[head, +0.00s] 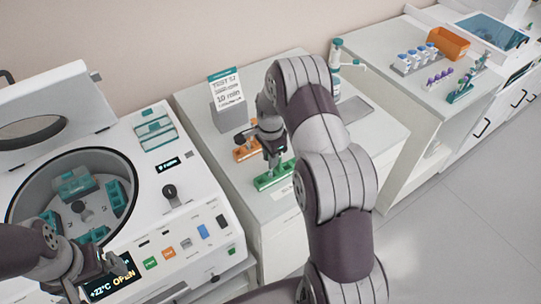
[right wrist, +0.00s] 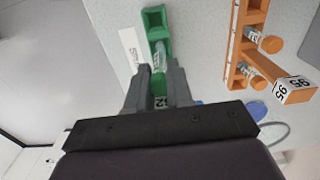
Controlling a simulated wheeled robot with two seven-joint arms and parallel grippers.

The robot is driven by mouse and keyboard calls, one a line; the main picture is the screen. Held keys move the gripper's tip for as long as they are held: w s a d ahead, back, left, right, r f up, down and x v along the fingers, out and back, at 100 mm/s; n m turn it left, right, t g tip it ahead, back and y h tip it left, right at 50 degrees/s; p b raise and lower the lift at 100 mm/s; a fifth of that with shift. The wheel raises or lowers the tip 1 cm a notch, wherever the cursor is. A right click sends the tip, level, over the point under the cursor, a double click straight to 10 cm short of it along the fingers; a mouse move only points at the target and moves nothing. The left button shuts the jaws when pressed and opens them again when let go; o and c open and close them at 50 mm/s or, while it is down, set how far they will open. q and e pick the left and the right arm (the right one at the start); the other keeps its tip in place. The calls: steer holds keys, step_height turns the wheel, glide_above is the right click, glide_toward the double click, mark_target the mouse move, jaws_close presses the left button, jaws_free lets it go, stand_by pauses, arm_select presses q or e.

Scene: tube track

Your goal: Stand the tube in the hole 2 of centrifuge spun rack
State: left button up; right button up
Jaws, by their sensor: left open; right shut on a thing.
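The green rack (head: 275,176) stands on the middle counter and also shows in the right wrist view (right wrist: 154,18). My right gripper (head: 273,160) is right over it, pointing down. In the right wrist view my right gripper (right wrist: 159,82) is shut on a clear tube (right wrist: 159,57) with a pale label, lined up with the green rack. I cannot tell how deep the tube sits in a hole, or which hole. My left gripper (head: 122,270) is open and empty over the centrifuge's front panel.
An orange rack (head: 246,151) with orange-capped tubes (right wrist: 270,43) stands close beside the green rack. The open centrifuge (head: 130,190) is at left, with teal buckets inside. A sign (head: 228,90) stands behind. The right counter holds a tube rack, purple-capped tubes and an orange bin (head: 449,42).

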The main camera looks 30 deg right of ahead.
steer(key=shift+f, duration=0.3)
steer(key=o, duration=0.9)
step_height(320, 180, up, 10)
steer(key=b, duration=0.3)
steer(key=shift+b, duration=0.4)
step_height(320, 180, up, 3)
steer(key=shift+f+p, duration=0.15)
steer(key=shift+p, duration=0.6)
